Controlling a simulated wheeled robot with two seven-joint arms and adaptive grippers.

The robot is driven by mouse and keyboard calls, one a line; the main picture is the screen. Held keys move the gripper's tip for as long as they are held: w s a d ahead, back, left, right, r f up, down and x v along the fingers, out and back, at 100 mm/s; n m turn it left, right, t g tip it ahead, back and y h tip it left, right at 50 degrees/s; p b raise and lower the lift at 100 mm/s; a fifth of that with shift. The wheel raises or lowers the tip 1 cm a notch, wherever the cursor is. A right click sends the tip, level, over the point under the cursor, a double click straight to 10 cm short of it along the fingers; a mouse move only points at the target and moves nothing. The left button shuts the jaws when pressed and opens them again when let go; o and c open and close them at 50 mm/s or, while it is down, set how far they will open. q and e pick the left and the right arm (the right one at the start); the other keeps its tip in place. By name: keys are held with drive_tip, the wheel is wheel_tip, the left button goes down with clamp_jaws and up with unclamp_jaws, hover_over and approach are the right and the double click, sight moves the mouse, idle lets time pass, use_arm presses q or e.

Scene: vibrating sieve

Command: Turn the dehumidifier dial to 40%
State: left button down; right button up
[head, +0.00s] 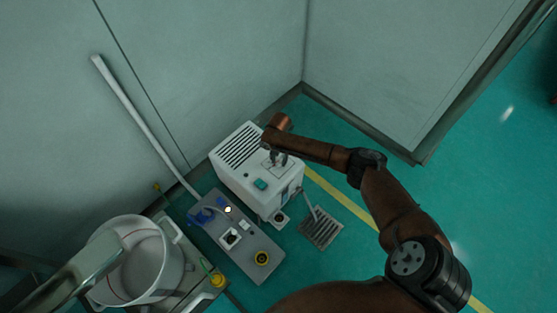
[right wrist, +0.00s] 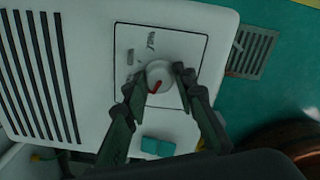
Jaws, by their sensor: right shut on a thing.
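The dehumidifier (head: 229,172) is a white box with a slotted top, standing on the floor by the wall corner. Its dial (right wrist: 159,77) is a round white knob with a red pointer mark, on a square outlined panel in the right wrist view. The panel's markings are too blurred to read. My right gripper (head: 276,160) reaches down onto the dehumidifier's top in the head view. In the right wrist view its two fingers (right wrist: 159,82) are closed on the dial from both sides. The dial is hidden by the gripper in the head view. My left gripper is not in view.
A teal switch (head: 261,184) sits beside the dial panel. Open floor lies to the right.

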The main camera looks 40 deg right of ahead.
sight(279, 161)
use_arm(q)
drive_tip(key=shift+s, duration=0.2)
use_arm(e)
drive_tip(key=o, duration=1.2)
drive_tip(key=shift+c, duration=0.2)
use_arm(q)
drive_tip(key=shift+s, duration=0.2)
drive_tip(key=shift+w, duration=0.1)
use_arm(e)
drive_tip(key=shift+r, duration=0.1)
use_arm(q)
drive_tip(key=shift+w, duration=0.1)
use_arm(e)
wheel_tip(279, 161, up, 12)
